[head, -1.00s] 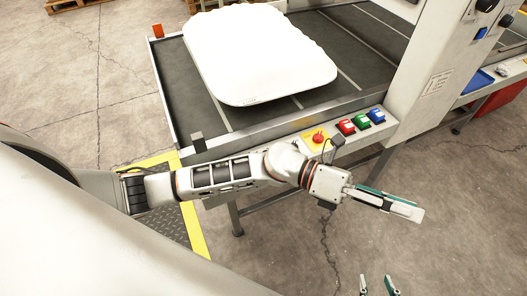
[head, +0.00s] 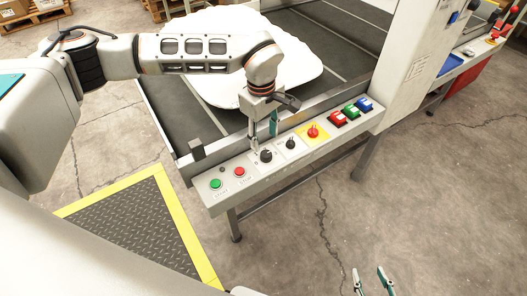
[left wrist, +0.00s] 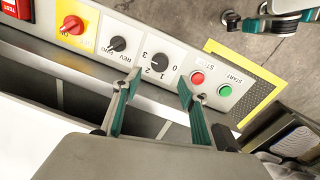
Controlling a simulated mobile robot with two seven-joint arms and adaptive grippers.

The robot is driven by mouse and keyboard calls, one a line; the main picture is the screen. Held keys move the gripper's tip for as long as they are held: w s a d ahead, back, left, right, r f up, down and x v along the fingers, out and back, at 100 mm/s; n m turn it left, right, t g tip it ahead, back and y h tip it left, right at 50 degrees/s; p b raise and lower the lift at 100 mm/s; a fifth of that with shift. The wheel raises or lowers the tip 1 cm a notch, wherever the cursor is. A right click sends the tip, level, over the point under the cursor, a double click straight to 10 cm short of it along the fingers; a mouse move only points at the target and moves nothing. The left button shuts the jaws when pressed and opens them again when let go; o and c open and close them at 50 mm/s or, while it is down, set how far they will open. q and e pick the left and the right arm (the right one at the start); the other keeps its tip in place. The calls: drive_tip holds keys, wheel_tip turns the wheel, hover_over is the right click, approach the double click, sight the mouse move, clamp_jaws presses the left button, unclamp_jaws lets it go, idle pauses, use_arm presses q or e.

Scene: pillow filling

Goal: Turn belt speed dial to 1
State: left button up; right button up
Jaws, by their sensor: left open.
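The belt speed dial is a round black knob (head: 266,156) on the light grey control panel (head: 230,199), between the red stop button and the REV switch. In the left wrist view the dial (left wrist: 159,62) appears upside down, with numbers 0 to 3 around it; I cannot tell which its mark points to. My left gripper (head: 263,139) points down just above the dial. In the left wrist view its open, empty fingers (left wrist: 158,83) stand either side of the dial, seemingly apart from it. My right gripper (head: 372,281) shows only its fingertips at the bottom, spread apart and empty.
Beside the dial are a green start button (head: 215,183), a red stop button (head: 239,171), a black REV switch (head: 290,143) and a red switch on yellow (head: 313,131). A white pillow (head: 303,68) lies on the dark belt (head: 200,122) behind. The floor in front is clear.

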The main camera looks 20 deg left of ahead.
sight(266, 154)
use_arm(q)
drive_tip(key=f, duration=0.7)
drive_tip(key=shift+w+d+f+b, duration=0.15)
drive_tip(key=shift+d+f+b, duration=0.1)
drive_tip(key=shift+b, duration=0.15)
drive_tip(key=c, duration=1.1)
